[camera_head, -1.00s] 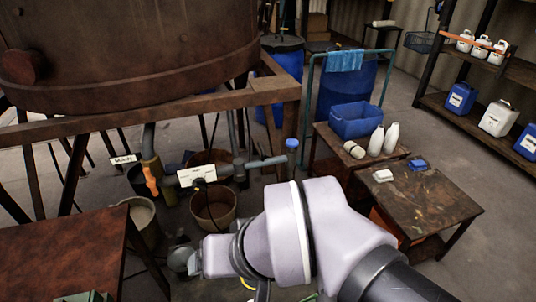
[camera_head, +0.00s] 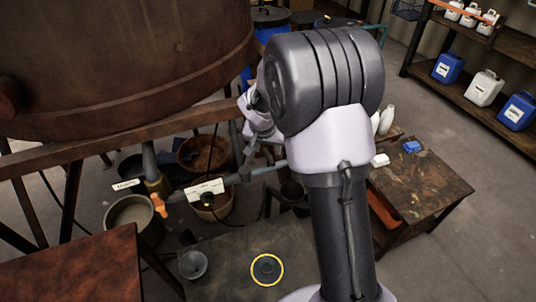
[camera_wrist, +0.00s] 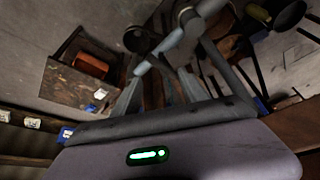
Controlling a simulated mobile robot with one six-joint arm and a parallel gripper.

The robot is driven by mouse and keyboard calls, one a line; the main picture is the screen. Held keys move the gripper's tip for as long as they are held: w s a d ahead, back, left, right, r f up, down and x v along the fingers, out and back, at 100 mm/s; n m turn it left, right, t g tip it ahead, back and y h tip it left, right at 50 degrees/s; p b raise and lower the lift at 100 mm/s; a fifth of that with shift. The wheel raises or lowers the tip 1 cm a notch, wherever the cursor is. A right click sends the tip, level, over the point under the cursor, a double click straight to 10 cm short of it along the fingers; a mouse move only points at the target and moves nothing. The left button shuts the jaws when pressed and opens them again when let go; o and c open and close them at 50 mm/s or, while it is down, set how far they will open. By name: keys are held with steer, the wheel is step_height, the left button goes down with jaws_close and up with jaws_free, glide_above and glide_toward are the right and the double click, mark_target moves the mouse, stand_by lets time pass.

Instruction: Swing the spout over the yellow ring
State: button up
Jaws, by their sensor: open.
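The yellow ring (camera_head: 267,285) lies on a dark low table in the lower middle of the head view, around a dark round centre. The grey spout pipe (camera_head: 263,171) runs to the right from the pipework under the vat, above and behind the ring. Its right end is hidden behind my arm. In the wrist view, the grey pipe (camera_wrist: 178,37) crosses diagonally just beyond my gripper (camera_wrist: 160,77). The fingers are apart, with nothing seen held between them. In the head view, my gripper is mostly hidden behind my wrist, near the pipe.
A rusty vat (camera_head: 120,60) on a frame fills the upper left. An orange valve (camera_head: 159,205), a white label (camera_head: 204,190) and several buckets are below it. A small grey cup (camera_head: 193,264) stands left of the ring. A brown table (camera_head: 425,197) is at right.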

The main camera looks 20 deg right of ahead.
mark_target(269, 156)
steer(key=b+x, duration=0.2)
steer(key=x, duration=0.9)
jaws_close()
steer(key=shift+r, duration=0.1)
steer(key=shift+w+r, duration=0.1)
stand_by(0.8)
